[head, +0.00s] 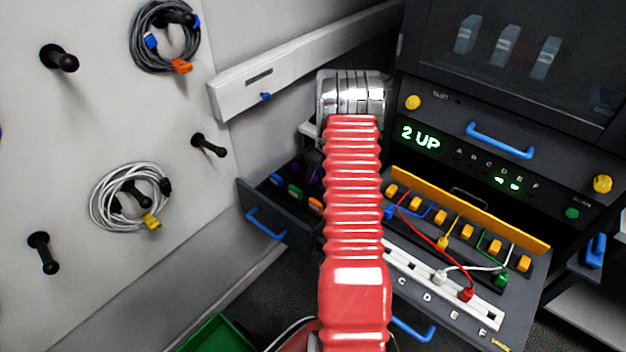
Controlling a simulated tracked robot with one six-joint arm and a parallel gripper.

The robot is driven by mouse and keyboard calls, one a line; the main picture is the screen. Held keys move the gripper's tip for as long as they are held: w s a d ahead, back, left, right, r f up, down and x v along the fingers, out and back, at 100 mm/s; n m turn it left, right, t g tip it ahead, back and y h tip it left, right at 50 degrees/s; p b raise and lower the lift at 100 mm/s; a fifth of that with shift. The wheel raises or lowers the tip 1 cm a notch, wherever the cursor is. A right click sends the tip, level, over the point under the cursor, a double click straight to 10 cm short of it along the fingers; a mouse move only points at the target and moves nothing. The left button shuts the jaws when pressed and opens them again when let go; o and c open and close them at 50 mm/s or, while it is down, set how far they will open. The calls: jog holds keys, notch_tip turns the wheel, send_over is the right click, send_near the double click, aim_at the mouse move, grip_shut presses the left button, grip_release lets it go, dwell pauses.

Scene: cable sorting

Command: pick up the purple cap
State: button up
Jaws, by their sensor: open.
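A dark purple shape (313,160), perhaps the purple cap, shows at the back of the open drawer (262,208), left of my red arm. It is dim and partly hidden by my arm, so I cannot tell its outline. A blue cap (276,180), a green cap (295,191) and an orange cap (315,204) sit in the same drawer. My arm rises in front of the drawer to a silver joint, and my gripper's fingers do not show.
A patch panel (445,285) with coloured cables stands out at the right below a "2 UP" display (420,137). Coiled cables hang on a pegboard (90,130) at left. A green bin (216,336) is at the bottom. Dark floor shows between drawer and bin.

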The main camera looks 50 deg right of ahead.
jog(key=shift+c, duration=0.2)
grip_shut()
dwell(0.5)
